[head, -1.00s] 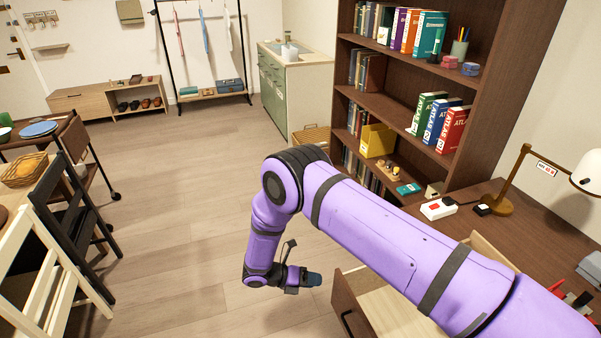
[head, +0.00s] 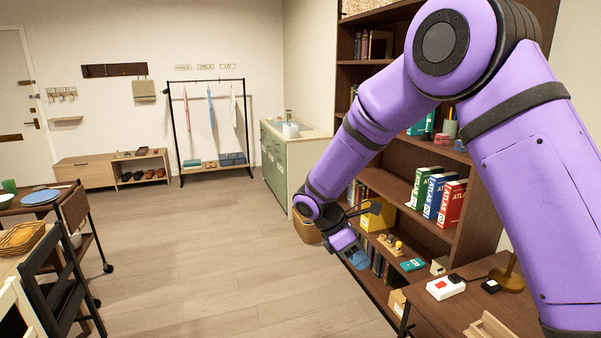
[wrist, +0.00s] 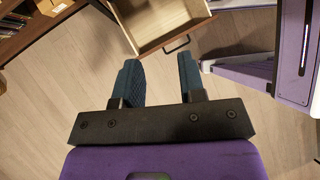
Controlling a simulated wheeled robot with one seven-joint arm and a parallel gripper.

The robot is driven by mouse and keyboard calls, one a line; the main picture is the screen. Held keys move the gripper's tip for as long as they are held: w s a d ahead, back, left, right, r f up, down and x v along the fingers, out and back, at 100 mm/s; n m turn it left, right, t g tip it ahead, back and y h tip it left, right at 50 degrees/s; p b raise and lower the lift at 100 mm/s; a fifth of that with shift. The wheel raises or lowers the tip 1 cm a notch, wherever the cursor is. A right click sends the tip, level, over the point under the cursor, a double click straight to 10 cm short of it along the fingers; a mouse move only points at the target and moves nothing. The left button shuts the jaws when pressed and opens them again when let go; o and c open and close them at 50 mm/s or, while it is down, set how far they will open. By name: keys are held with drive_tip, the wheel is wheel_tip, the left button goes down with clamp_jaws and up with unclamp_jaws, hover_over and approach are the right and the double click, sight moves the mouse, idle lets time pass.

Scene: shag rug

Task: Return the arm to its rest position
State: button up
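My purple arm is raised and bent at the right of the head view, with the forearm slanting down to the left. My gripper (head: 357,259) hangs at the lower end of the arm, in front of the bookshelf's lower part. In the wrist view my gripper (wrist: 160,82) has two dark teal fingers set well apart, with nothing between them. Wooden floor shows below and between the fingers.
A dark bookshelf (head: 408,151) with books stands behind my arm. The desk (head: 455,308) is at lower right; an open drawer (wrist: 160,25) shows ahead of the fingers in the wrist view. Chairs and a table (head: 60,200) are at left. The middle floor is clear.

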drive_tip(key=s+d+r+m+t+y, duration=0.1)
drive_tip(key=s+d+r+m, duration=0.25)
drive_tip(key=r, duration=0.25)
drive_tip(key=s+d+r+m+y, duration=0.2)
drive_tip(key=s+d+r+m, duration=0.15)
drive_tip(key=r, duration=0.25)
drive_tip(key=s+d+r+m+t+y, duration=0.1)
drive_tip(key=s+d+r+m, duration=0.1)
drive_tip(key=s+d+r, duration=0.4)
drive_tip(key=s+d+r+m+t+y, duration=0.1)
drive_tip(key=s+d+r+m+t, duration=0.1)
drive_tip(key=s+m, duration=0.3)
drive_tip(key=s+d+r+m+t+y, duration=0.1)
drive_tip(key=s+r+m+t+y, duration=0.1)
drive_tip(key=s, duration=0.9)
drive_tip(key=r+m, duration=0.1)
drive_tip(key=m, duration=0.1)
drive_tip(key=shift+s+d+r+m+t, duration=0.15)
drive_tip(key=shift+d+r+m+t, duration=0.25)
